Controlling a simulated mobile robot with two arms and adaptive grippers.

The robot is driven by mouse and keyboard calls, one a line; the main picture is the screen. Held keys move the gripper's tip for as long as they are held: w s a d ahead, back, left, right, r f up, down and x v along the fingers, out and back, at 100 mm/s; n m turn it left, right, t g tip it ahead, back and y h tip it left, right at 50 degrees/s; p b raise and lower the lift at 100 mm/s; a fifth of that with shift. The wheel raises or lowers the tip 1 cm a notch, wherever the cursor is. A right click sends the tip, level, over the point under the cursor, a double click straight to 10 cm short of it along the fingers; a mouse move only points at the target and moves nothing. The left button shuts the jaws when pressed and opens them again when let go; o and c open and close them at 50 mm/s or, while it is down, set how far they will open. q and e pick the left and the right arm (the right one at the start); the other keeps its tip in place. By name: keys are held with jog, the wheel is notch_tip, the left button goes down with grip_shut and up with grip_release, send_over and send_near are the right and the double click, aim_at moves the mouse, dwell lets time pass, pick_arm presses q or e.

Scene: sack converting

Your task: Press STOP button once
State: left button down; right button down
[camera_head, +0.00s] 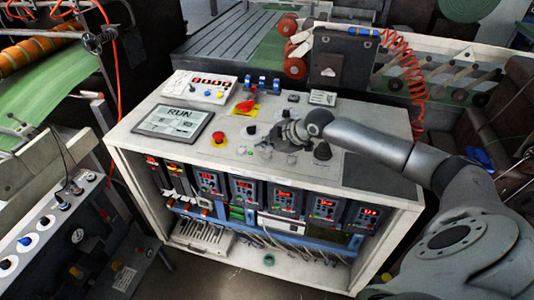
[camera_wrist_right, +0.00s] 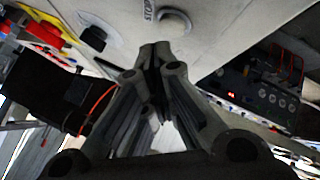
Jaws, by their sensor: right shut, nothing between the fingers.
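In the right wrist view, a round pale button (camera_wrist_right: 174,22) sits on the light panel top beside the printed word STOP. My right gripper (camera_wrist_right: 155,50) is shut and empty, with its fingertips just below the button in that picture. I cannot tell whether they touch the panel, but a gap shows between them and the button. In the head view my right gripper (camera_head: 279,138) is over the middle of the console top (camera_head: 345,112). The STOP button cannot be clearly made out there, near or behind the gripper. My left gripper is out of view.
On the console top stand a red mushroom button (camera_head: 218,138), a red switch on a yellow plate (camera_head: 245,108), a black knob (camera_head: 250,130) and a RUN screen (camera_head: 174,122). A dark upright box (camera_head: 342,58) and a red coiled hose (camera_head: 412,75) are behind.

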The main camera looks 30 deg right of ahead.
aim_at(265, 157)
notch_tip(265, 157, up, 5)
jog(key=p, duration=0.4)
dwell(0.5)
dwell(0.4)
